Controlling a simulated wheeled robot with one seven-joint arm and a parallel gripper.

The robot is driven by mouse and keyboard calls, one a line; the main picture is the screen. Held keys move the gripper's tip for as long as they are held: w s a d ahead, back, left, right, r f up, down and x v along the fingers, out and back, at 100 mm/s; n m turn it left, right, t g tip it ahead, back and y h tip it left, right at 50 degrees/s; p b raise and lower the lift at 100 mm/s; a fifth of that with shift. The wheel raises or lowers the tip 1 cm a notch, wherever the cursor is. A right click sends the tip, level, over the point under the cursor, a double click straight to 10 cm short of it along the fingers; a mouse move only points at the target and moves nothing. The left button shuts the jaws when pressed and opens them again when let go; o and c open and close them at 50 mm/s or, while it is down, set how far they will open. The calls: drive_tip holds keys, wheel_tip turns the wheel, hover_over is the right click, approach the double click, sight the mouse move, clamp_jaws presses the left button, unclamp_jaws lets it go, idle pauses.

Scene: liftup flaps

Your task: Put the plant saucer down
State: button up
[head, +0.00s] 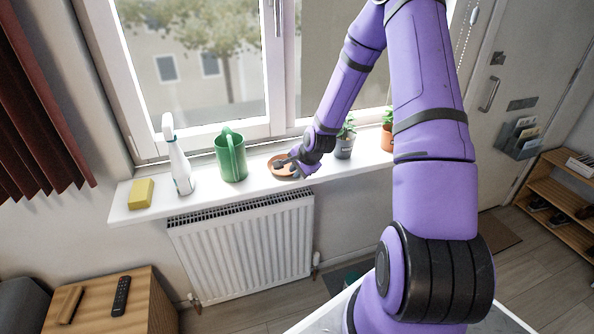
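The plant saucer (277,173) is a shallow round terracotta dish at the windowsill, between the green watering can and the potted plants. My gripper (289,167) is at its right side, with the dark fingers over the saucer's rim and inside. The saucer looks roughly level, at or just above the sill. The fingers hide part of its right side. The view is too small to tell whether the fingers are closed on the rim or apart, or whether the saucer touches the sill.
On the white windowsill (222,200) stand a yellow sponge (141,194), a spray bottle (180,167), the green watering can (231,158), a plant in a grey pot (344,147) and another in a terracotta pot (387,138). A radiator (245,245) is below.

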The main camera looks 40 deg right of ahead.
drive_tip(key=shift+r, duration=0.15)
drive_tip(key=a+v, duration=0.1)
drive_tip(key=v, duration=1.1)
drive_tip(key=s+a+r+n+h, duration=0.1)
drive_tip(key=s+a+r+n, duration=0.2)
drive_tip(key=r, duration=0.3)
drive_tip(key=s+a+r+n+g+h, duration=0.1)
drive_tip(key=s+a+r+n, duration=0.2)
drive_tip(key=r, duration=0.3)
drive_tip(key=s+a+r+n+h, duration=0.1)
drive_tip(key=s+a+r+n, duration=0.25)
drive_tip(key=r, duration=0.25)
drive_tip(key=s+a+r+n+y, duration=0.1)
drive_tip(key=s+a+r+n, duration=0.1)
drive_tip(key=s+r, duration=0.3)
drive_tip(key=s+a+r+n+y, duration=0.1)
drive_tip(key=s+a+r+n, duration=0.2)
drive_tip(key=s, duration=0.8)
wheel_tip(320, 180, up, 2)
drive_tip(key=shift+s+a+r+n, duration=0.1)
drive_tip(key=shift+s+a+n, duration=0.1)
drive_tip(key=shift+n, duration=0.85)
